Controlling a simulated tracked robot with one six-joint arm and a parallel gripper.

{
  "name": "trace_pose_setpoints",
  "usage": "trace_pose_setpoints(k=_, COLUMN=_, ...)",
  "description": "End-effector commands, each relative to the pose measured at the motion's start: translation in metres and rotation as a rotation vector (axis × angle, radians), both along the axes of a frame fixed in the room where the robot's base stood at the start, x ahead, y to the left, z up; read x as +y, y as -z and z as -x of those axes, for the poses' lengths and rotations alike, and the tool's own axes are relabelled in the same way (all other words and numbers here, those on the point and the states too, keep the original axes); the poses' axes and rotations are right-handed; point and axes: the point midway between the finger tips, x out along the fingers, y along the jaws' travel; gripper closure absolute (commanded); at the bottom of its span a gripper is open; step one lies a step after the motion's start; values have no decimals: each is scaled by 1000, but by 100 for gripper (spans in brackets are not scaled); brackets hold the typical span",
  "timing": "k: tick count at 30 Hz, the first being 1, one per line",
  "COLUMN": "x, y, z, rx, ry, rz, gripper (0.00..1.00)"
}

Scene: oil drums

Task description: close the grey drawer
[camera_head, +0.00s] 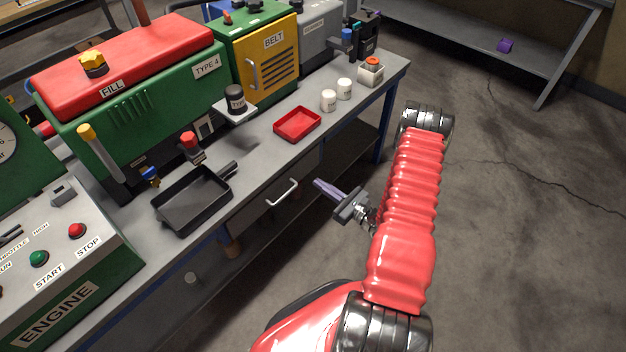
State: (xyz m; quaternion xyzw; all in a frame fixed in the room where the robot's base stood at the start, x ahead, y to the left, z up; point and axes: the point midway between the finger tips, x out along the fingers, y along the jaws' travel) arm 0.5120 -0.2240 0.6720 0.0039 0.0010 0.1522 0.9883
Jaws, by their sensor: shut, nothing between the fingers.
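The grey drawer (302,176) is set in the front of the workbench, just under its top. Its pale bar handle (283,193) faces me. Its front is dim, and I cannot tell how far it stands out from the bench. My gripper (317,183) is shut and empty, its fingers pointing left toward the drawer. In the picture the fingertips are a little right of the handle, with a gap between them.
The workbench (252,160) carries a black pan (193,200), a red tray (297,124), white cups (328,100) and a white box with an orange knob (371,71). Machines stand behind them. The floor (520,220) to the right is clear.

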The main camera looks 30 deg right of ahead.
Motion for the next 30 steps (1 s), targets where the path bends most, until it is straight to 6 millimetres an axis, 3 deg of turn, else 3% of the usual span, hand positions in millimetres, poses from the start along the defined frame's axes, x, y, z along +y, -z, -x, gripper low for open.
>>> trace_pose_setpoints(k=6, x=-10, y=0, z=28, rx=0, ry=4, rz=-1, gripper=100)
trace_pose_setpoints(k=12, x=-14, y=0, z=42, rx=0, ry=1, rz=-1, gripper=100)
trace_pose_setpoints(k=30, x=-14, y=0, z=44, rx=0, ry=0, rz=-1, gripper=100)
